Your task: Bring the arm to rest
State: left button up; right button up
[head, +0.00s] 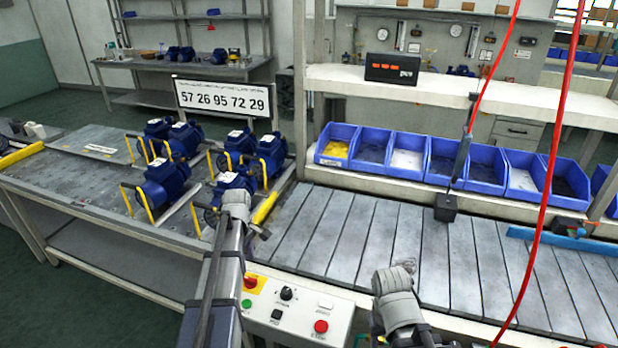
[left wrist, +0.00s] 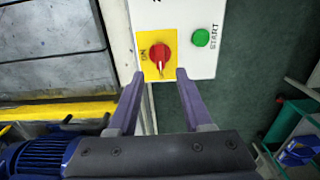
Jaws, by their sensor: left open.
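My left arm reaches in from the bottom of the head view, with its wrist (head: 237,205) beside the blue pumps. Its gripper is mostly hidden there. In the left wrist view my left gripper (left wrist: 160,78) is open, its two fingers apart with nothing between them. The red rotary switch (left wrist: 160,53) on its yellow plate lies just beyond the fingertips in that picture, and I see no contact. My right arm (head: 398,305) shows at the lower middle of the head view; its gripper is out of sight.
Several blue pumps (head: 165,185) with yellow handles stand on the left bench (head: 75,205). A slatted conveyor (head: 350,235) runs right, with blue bins (head: 428,158) behind. A red hose (head: 545,190) and a hanging tool (head: 447,205) cross above it.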

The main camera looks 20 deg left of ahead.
pick_arm(q)
jog(key=s+d+m, duration=0.5)
jog(key=d+m, duration=0.2)
jog(key=d, duration=0.3)
jog(key=s+d+m, duration=0.6)
jog(key=d+m, duration=0.1)
jog(key=d, duration=0.3)
jog(key=s+d+m+y, duration=0.1)
jog(key=s+d+m, duration=0.4)
jog(key=d, duration=0.5)
jog(key=shift+s+m, duration=0.35)
jog(key=shift+m, duration=0.65)
